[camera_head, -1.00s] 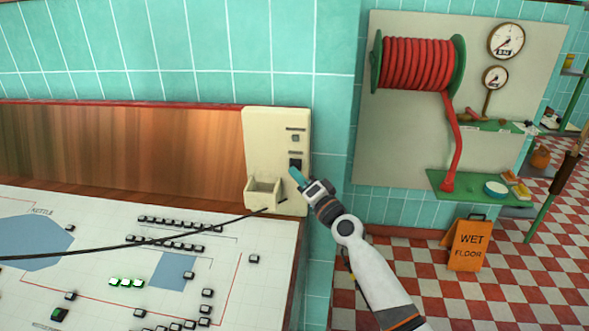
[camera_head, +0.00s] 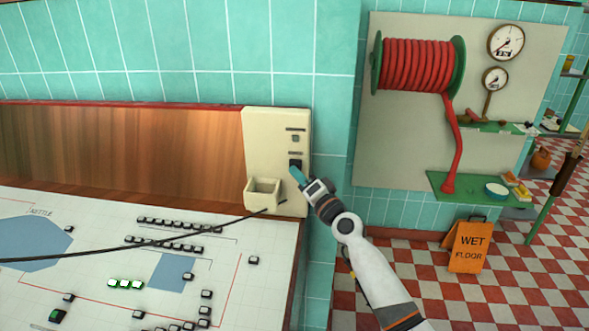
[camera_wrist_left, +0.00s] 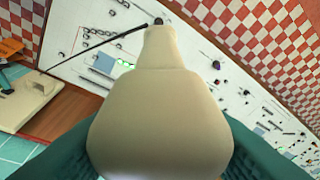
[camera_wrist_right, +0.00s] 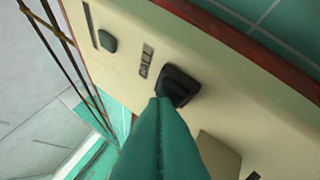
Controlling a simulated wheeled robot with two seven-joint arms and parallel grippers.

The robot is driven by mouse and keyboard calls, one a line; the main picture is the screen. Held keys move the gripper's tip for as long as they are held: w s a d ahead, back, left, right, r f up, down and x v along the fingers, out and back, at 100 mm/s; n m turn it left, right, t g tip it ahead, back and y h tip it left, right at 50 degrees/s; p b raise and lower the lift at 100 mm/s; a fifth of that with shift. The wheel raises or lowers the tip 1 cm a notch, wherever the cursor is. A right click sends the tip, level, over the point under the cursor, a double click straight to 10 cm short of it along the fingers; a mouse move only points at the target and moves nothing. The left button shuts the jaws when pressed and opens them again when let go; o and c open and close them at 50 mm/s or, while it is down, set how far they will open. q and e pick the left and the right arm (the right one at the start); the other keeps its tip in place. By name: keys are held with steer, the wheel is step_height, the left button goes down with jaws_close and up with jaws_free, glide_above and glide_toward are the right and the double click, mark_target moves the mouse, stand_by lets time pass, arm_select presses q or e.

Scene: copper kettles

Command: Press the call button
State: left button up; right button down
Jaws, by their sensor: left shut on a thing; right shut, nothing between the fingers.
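The call button (camera_wrist_right: 179,86) is a dark block on a cream wall panel (camera_head: 262,130), beside a small plate marked CALL (camera_wrist_right: 147,62). It also shows small in the head view (camera_head: 295,163). My right gripper (camera_head: 296,172) is shut and empty. Its teal fingertips (camera_wrist_right: 163,101) lie against or just in front of the button's lower edge; I cannot tell whether they touch it or whether it is pushed in. My left gripper (camera_wrist_left: 160,160) shows only in the left wrist view, shut on a cream handset (camera_wrist_left: 160,110) with a black cord.
A cream cradle (camera_head: 262,190) juts from the panel's lower part, near the right fingers. The cord (camera_head: 150,242) stretches left across a white control desk (camera_head: 225,280) with small dark switches. A red hose reel (camera_head: 417,65) and wet-floor sign (camera_head: 468,246) stand at right.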

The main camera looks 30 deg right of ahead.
arm_select(q)
steer(key=shift+r, duration=0.1)
stand_by(0.3)
steer(key=shift+r+p, duration=0.25)
steer(key=shift+p, duration=0.1)
steer(key=shift+r, duration=0.1)
arm_select(e)
steer(key=shift+s+a, duration=0.45)
steer(key=shift+s, duration=0.2)
